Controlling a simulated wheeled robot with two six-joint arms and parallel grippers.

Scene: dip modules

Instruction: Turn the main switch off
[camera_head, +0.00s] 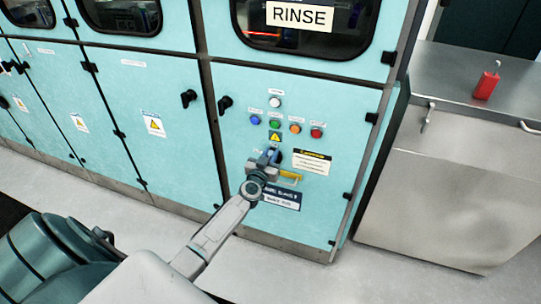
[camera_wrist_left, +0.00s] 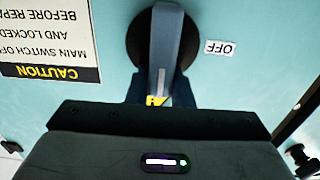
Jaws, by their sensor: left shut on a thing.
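The main switch is a dark round knob (camera_wrist_left: 137,40) on the light blue panel, with a blue-grey bar (camera_wrist_left: 165,45) across its front in the left wrist view. An OFF label (camera_wrist_left: 220,47) sits beside the knob, to its right in that view. A caution label (camera_wrist_left: 45,35) about the main switch is on the other side, upside down there; it also shows in the head view (camera_head: 312,161). My left gripper (camera_head: 270,158) is at the panel, shut on the main switch, and hides most of it in the head view. My right gripper is out of view.
Above my gripper are a white button (camera_head: 275,102), a blue button (camera_head: 255,120), a green button (camera_head: 275,124), an orange button (camera_head: 295,128) and a red button (camera_head: 316,133). Black door latches (camera_head: 225,104) stick out at left. A steel counter (camera_head: 460,80) with a red bottle (camera_head: 486,85) stands right.

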